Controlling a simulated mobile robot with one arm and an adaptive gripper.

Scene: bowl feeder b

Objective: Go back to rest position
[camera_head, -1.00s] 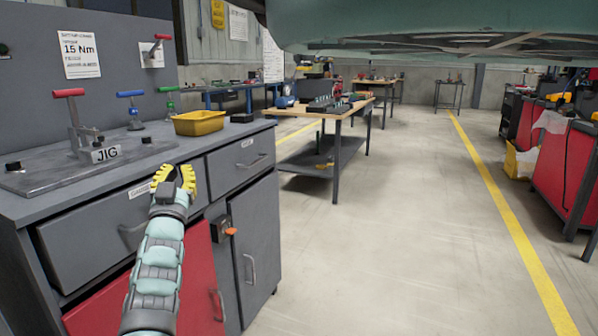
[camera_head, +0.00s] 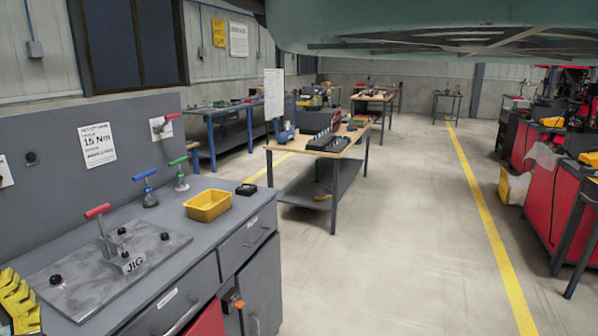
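A yellow bin (camera_head: 207,206), a small black item (camera_head: 246,189), a blue-handled tool (camera_head: 148,190) and a green-handled tool (camera_head: 180,175) stand on the bench. A wooden-topped table (camera_head: 345,145) stands behind. Red cabinets (camera_head: 550,210) line the right. The middle floor (camera_head: 400,250) is clear.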

